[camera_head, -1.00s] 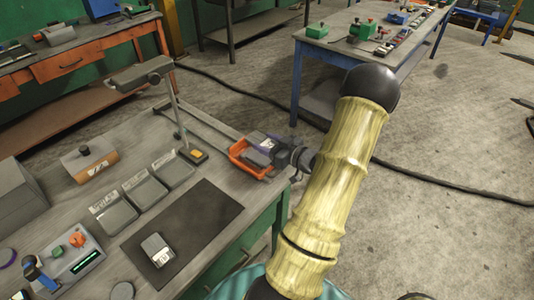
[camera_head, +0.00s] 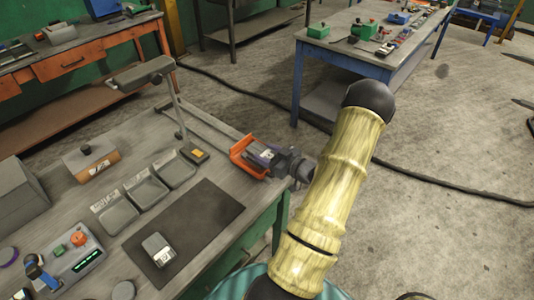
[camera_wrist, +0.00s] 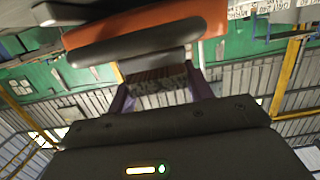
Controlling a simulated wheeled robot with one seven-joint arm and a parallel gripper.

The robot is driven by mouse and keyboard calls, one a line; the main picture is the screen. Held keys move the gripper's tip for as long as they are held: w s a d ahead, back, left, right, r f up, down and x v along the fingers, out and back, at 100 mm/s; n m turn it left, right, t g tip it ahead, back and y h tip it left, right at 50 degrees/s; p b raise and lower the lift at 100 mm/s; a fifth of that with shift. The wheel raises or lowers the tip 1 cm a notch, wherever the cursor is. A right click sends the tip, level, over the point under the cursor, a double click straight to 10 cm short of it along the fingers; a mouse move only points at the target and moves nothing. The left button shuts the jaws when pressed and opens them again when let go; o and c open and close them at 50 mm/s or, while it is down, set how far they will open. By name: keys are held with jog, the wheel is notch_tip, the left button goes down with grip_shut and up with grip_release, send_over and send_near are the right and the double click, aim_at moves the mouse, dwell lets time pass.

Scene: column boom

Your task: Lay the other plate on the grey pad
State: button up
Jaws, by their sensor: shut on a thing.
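The grey pad (camera_head: 205,213) is a flat dark mat near the bench's front edge. One small grey plate with a pale label (camera_head: 158,248) lies on its left part. My gripper (camera_head: 272,158) is at the bench's right end, shut on the other grey plate (camera_head: 262,153), which overlaps the orange tray (camera_head: 241,163) in the head view. Whether plate and tray touch cannot be told. The wrist view shows my gripper's purple fingers (camera_wrist: 161,93) around the plate's dark edge (camera_wrist: 155,74), with the orange tray (camera_wrist: 150,24) above.
Several shallow grey trays (camera_head: 147,190) stand behind the pad. A lamp-like stand (camera_head: 177,100) rises behind them. A control box with buttons (camera_head: 75,256) is at the left, and an orange-brown block with a knob (camera_head: 91,163) at the back. The pad's right part is clear.

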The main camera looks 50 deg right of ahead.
jog(key=shift+f, duration=0.25)
jog(key=o, duration=1.4)
jog(key=shift+o, duration=0.2)
jog(key=shift+r, duration=0.3)
jog(key=s+r+b, duration=0.1)
jog(key=s, duration=1.1)
jog(key=shift+d+r+b, duration=0.3)
jog(key=shift+d+r, duration=0.1)
jog(key=shift+d, duration=0.05)
jog(key=shift+w, duration=0.1)
